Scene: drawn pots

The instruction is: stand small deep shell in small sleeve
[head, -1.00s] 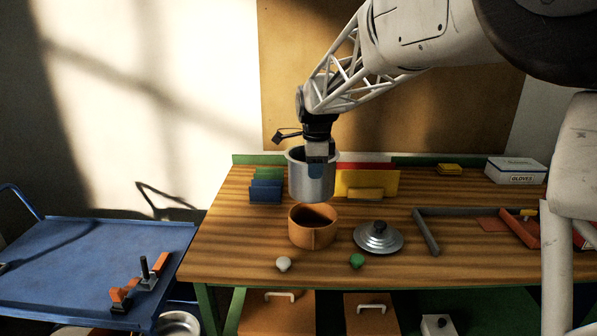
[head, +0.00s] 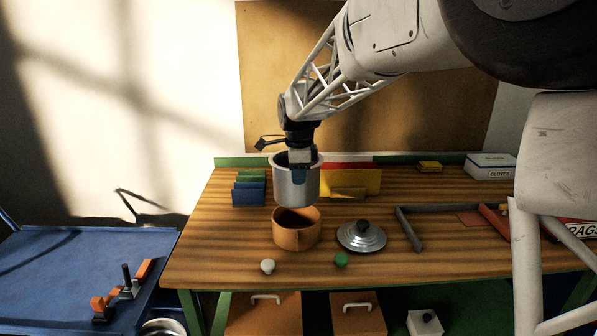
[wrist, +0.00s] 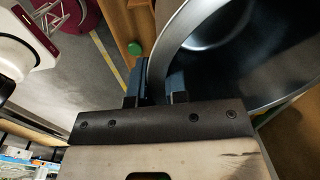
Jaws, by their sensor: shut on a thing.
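The small deep shell, a silver metal pot (head: 297,188), hangs upright in my gripper (head: 299,172). My gripper is shut on the near side of its rim; the wrist view shows the two fingers (wrist: 157,80) across the pot wall (wrist: 172,42). The small sleeve, an orange-brown open ring (head: 297,237), stands on the bench below the pot. In the head view the pot's bottom just meets the sleeve's far rim, lined up with it left to right. I cannot tell the exact gap or depth offset. The sleeve is not clearly visible in the wrist view.
A silver lid (head: 361,236) lies right of the sleeve. A white knob (head: 268,266) and a green knob (head: 341,260) lie in front. Blue (head: 249,193) and yellow (head: 352,182) holders stand behind. A grey bar (head: 408,229) lies farther right.

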